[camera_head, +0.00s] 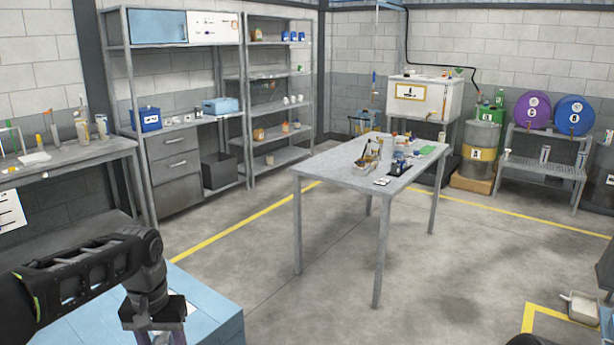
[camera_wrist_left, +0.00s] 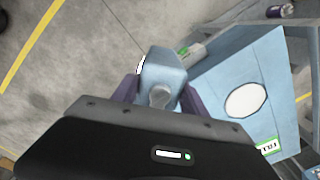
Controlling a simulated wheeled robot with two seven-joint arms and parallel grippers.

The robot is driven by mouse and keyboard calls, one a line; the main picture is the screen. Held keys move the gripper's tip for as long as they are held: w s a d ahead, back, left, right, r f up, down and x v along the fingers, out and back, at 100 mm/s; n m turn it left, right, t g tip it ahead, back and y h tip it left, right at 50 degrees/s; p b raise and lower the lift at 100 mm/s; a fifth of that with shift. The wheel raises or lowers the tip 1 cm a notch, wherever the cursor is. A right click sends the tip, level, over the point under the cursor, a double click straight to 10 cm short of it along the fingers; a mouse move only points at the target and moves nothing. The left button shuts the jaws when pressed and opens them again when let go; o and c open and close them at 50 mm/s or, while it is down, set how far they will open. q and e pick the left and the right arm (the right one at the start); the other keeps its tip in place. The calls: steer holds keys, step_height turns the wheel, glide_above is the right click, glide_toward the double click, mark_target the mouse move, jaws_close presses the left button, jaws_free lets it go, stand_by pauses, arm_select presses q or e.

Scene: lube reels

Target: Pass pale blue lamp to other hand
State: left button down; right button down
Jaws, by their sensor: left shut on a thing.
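The pale blue lamp (camera_wrist_left: 163,70) is between the two purple fingers of my left gripper (camera_wrist_left: 160,98) in the left wrist view. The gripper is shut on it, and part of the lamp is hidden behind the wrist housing. In the head view my left gripper (camera_head: 161,338) points down at the bottom left, cut by the frame edge, and the lamp cannot be made out there. My right gripper does not show in either view.
A light blue surface (camera_head: 215,322) lies below my left gripper; the wrist view shows it with a white disc (camera_wrist_left: 245,100). A grey table (camera_head: 322,165) with several small items stands mid-room. Shelves (camera_head: 278,75) line the back wall. The floor between is clear.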

arm_select(q)
steer(key=w+d+f+m, duration=0.1)
steer(key=w+d+f, duration=0.1)
steer(key=d+f, duration=0.5)
steer(key=shift+d+f, duration=0.4)
steer(key=shift+d, duration=0.9)
steer(key=d+r+m, duration=0.2)
steer(key=d+m, duration=0.2)
steer(key=d, duration=0.4)
steer(key=d+r+m, duration=0.3)
steer(key=d+m, duration=0.1)
steer(key=d, duration=0.5)
steer(key=shift+s+r, duration=0.2)
steer(key=shift+s, duration=0.05)
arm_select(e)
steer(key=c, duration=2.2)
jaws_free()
